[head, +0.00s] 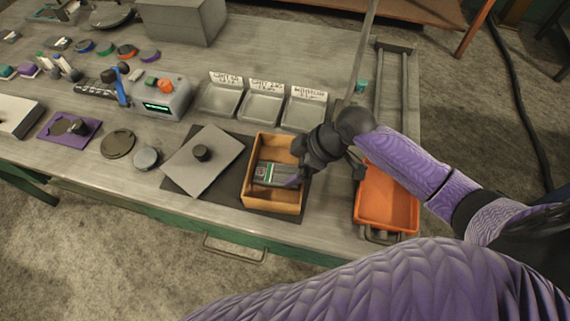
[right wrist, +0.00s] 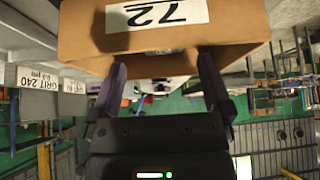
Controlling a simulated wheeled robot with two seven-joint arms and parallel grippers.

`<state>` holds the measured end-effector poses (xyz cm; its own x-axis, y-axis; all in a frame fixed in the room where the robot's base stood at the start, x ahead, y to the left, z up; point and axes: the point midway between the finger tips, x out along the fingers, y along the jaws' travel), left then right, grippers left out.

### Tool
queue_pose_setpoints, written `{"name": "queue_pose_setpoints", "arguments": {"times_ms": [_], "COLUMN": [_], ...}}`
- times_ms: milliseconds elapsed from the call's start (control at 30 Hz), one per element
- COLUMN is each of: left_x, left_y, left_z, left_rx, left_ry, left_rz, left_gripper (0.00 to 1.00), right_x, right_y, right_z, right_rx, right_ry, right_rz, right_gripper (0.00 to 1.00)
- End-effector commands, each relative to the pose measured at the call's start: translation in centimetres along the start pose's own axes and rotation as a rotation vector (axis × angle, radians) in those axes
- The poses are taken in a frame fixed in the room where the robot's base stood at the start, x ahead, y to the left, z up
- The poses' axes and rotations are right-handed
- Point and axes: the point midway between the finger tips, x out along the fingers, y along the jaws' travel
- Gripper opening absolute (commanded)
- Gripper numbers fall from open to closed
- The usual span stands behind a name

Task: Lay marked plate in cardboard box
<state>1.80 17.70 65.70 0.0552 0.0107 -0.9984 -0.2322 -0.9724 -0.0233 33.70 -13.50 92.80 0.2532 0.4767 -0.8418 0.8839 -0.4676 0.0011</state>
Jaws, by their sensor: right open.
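The cardboard box (head: 249,198) stands open-topped near the table's front edge. It fills the top of the right wrist view (right wrist: 95,25), with a white "72" label showing upside down on it. My gripper hides part of the box's inside. My left gripper is out of view.
A dark mat (head: 229,197) lies under the grey plate and box. An orange tray (head: 388,200) stands right of the box. Labelled grey trays (head: 262,107) and a grey device (head: 160,97) stand behind. A purple square (head: 55,135) lies at left. The front edge is close.

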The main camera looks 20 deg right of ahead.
Motion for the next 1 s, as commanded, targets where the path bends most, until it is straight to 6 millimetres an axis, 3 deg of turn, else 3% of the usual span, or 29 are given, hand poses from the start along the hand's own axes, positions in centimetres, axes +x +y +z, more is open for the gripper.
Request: {"name": "queue_pose_setpoints", "arguments": {"times_ms": [33, 100, 300, 1000], "left_x": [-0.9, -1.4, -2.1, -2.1], "left_y": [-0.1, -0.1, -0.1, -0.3], "left_z": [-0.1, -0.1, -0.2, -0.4], "left_rx": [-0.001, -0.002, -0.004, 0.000], "left_ry": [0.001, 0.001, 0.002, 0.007], "left_rz": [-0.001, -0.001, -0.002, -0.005], "left_gripper": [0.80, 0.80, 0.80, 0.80], "right_x": [-1.8, -3.6, -7.0, -7.4], "right_y": [0.0, 0.0, 0.0, 0.0], "right_z": [-0.2, -0.2, -0.1, -0.1], "right_rx": [-0.004, -0.004, -0.002, -0.001], "right_ry": [-0.004, -0.003, -0.001, 0.000], "right_rz": [0.002, 0.002, -0.001, -0.002], "right_gripper": [1.00, 1.00, 1.00, 1.00]}}
